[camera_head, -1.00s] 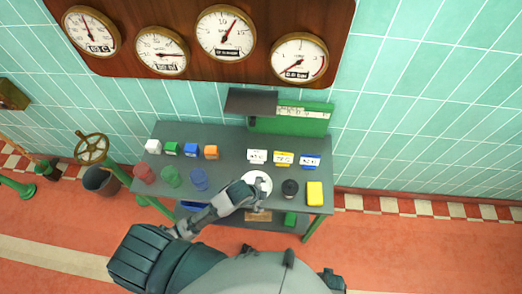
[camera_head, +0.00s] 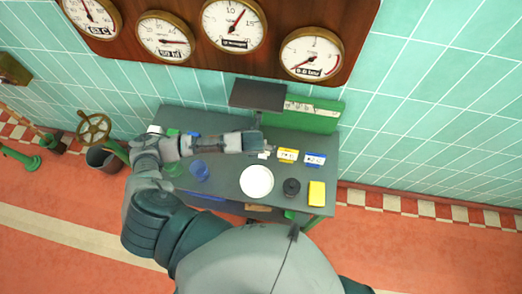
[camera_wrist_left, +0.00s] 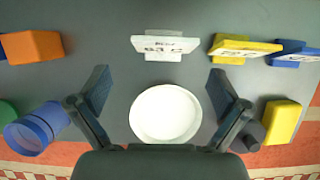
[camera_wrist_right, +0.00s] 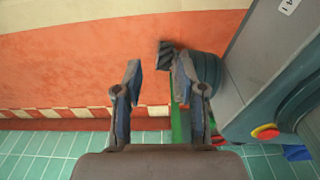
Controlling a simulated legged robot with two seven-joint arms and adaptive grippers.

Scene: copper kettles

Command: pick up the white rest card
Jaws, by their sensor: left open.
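The white card (camera_wrist_left: 165,46) stands on the grey table at top centre of the left wrist view, with dark print on its face. In the head view only a bit of it (camera_head: 264,155) shows below my left gripper (camera_head: 262,143). In the left wrist view my left gripper (camera_wrist_left: 158,92) is open and empty, its fingers spread to either side of the card's line but apart from it. My right gripper (camera_wrist_right: 160,80) is open and empty, away from the table items, in the right wrist view.
A yellow card (camera_head: 288,155) and a blue card (camera_head: 315,159) stand right of the white one. A white plate (camera_head: 257,181), a dark round object (camera_head: 291,187) and a yellow block (camera_head: 317,194) lie nearer. Blue cup (camera_head: 199,171) at left. A dark shelf (camera_head: 257,95) is behind.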

